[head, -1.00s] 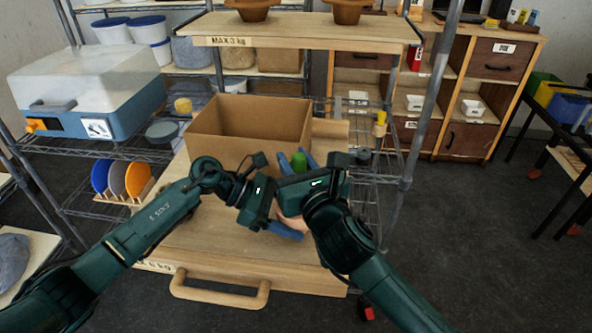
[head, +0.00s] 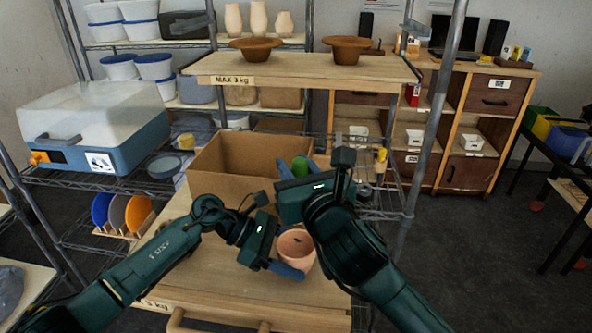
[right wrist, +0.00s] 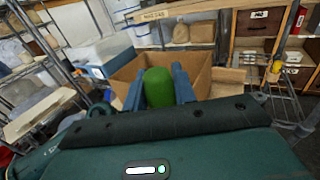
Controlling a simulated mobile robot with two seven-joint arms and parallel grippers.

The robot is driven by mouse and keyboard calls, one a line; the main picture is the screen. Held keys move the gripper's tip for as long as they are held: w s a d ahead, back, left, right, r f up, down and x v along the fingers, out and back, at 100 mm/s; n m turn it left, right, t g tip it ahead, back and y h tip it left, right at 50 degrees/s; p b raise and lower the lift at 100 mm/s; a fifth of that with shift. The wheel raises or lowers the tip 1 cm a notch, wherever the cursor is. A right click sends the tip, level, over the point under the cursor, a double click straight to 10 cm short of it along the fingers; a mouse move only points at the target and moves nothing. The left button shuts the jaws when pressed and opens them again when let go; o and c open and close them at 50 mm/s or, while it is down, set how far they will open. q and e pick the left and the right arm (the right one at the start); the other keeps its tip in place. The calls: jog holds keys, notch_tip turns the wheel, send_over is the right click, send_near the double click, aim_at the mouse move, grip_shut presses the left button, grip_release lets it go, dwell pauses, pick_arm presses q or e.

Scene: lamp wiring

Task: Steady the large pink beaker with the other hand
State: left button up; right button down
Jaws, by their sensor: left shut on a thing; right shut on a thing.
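The pink beaker (head: 296,250) is upright and open-topped above the front of the wooden board, between my two arms in the head view. My left gripper (head: 287,268) is shut on it, with a blue finger along its lower side; the other finger is mostly hidden. My right gripper (head: 297,165) points away from me, shut on a green rounded thing (head: 300,168) in front of the cardboard box. The right wrist view shows this green thing (right wrist: 159,88) between two blue fingers. Whether the beaker's base touches the board is unclear.
An open cardboard box (head: 228,160) stands on the wooden board (head: 225,280) just beyond my grippers. An upper shelf (head: 310,70) with two brown bowls hangs over the back. A metal post (head: 432,130) rises at the right. The board's front left is clear.

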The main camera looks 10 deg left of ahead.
pick_arm(q)
jog(key=o, duration=1.2)
jog(key=v, duration=1.2)
jog(key=shift+s, duration=0.1)
